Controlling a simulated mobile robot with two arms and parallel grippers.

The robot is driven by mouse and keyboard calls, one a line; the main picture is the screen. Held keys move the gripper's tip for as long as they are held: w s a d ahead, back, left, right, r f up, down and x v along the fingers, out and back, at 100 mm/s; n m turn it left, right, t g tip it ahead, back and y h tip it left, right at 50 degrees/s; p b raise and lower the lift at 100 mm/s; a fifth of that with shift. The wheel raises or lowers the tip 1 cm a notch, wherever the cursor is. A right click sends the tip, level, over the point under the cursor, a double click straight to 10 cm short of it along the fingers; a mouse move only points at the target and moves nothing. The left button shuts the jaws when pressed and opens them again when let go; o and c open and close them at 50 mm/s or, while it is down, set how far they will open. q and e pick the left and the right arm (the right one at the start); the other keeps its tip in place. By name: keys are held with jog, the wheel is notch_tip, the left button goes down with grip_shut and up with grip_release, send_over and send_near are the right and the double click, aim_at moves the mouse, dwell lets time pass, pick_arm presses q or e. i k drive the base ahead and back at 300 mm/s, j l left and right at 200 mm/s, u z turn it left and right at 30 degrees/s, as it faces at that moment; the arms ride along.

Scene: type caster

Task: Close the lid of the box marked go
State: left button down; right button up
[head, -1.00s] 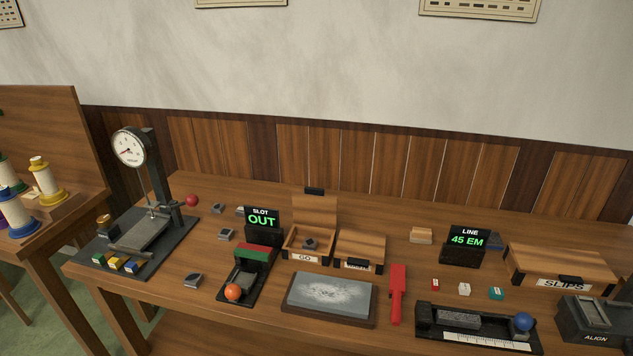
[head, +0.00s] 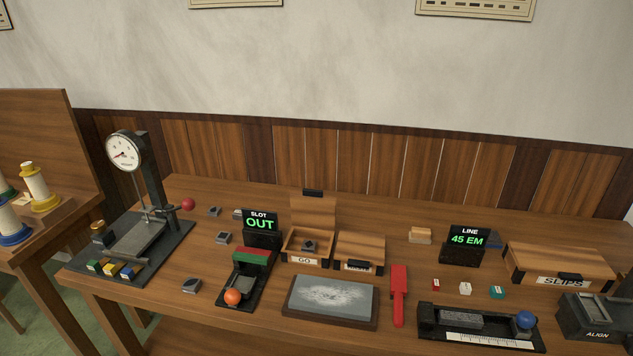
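The wooden box marked GO (head: 306,262) stands on the table in the middle of the head view. Its lid (head: 313,211) is open and stands upright at the back, with a dark handle (head: 313,193) on its top edge. A small dark grey block (head: 309,246) lies inside the box. Neither of my grippers shows in the head view.
A shut box with a partly hidden label (head: 361,248) stands right of the GO box. The SLOT display (head: 261,223) is on its left. A grey stone slab (head: 330,297) lies in front, with a red paddle (head: 398,285) beside it. A dial gauge (head: 125,150) stands at left.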

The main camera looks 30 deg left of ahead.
aim_at(310, 208)
jog(key=j+z, duration=0.25)
jog(key=j, duration=0.4)
jog(key=k+j+z, duration=0.15)
jog(key=j+z, duration=0.15)
jog(key=j, duration=0.3)
